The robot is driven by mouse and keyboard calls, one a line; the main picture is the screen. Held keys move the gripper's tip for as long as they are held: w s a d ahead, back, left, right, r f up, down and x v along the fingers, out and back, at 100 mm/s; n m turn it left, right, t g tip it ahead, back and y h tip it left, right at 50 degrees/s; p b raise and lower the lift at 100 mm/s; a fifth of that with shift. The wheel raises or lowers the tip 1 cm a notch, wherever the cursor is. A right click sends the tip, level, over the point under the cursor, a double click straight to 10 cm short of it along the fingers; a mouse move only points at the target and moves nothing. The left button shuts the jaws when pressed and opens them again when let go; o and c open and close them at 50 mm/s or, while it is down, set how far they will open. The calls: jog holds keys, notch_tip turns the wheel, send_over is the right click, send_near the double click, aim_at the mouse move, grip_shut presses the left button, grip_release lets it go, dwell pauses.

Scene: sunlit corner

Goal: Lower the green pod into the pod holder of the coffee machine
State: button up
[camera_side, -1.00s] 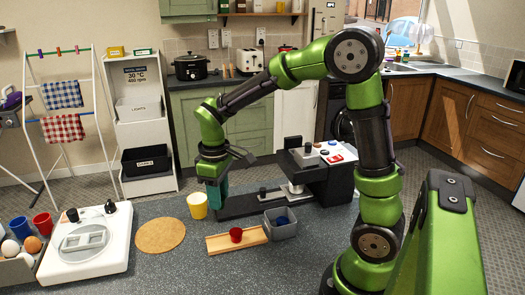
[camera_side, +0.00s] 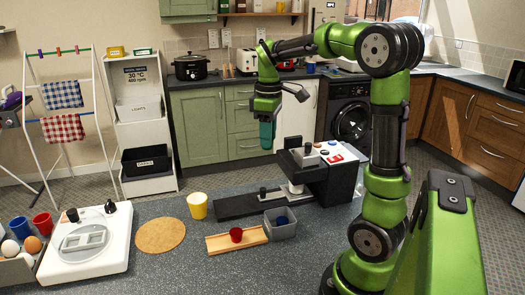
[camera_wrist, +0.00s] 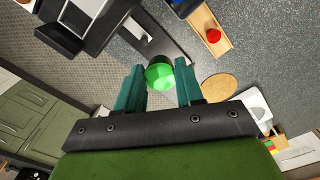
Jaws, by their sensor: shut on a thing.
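My gripper (camera_side: 267,135) is shut on the green pod (camera_wrist: 160,72), which shows between its two teal fingertips in the wrist view. In the side view the pod cannot be made out at the fingertips. The fingers point down, high above the counter. I cannot tell for sure which part is the pod holder.
A yellow cup (camera_side: 197,206) and a round cork mat (camera_side: 160,235) are on the counter at left. Air around my gripper is clear.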

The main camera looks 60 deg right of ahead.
send_near(299, 141)
jog(key=a, duration=0.1)
jog(key=s+a, duration=0.1)
jog(key=a, duration=0.1)
jog(key=shift+s+a+r, duration=0.1)
jog(key=shift+s+r, duration=0.05)
jog(key=shift+r, duration=0.15)
jog(key=shift+f, duration=0.1)
jog(key=shift+f, duration=1.85)
jog(key=shift+f, duration=2.5)
dwell(0.6)
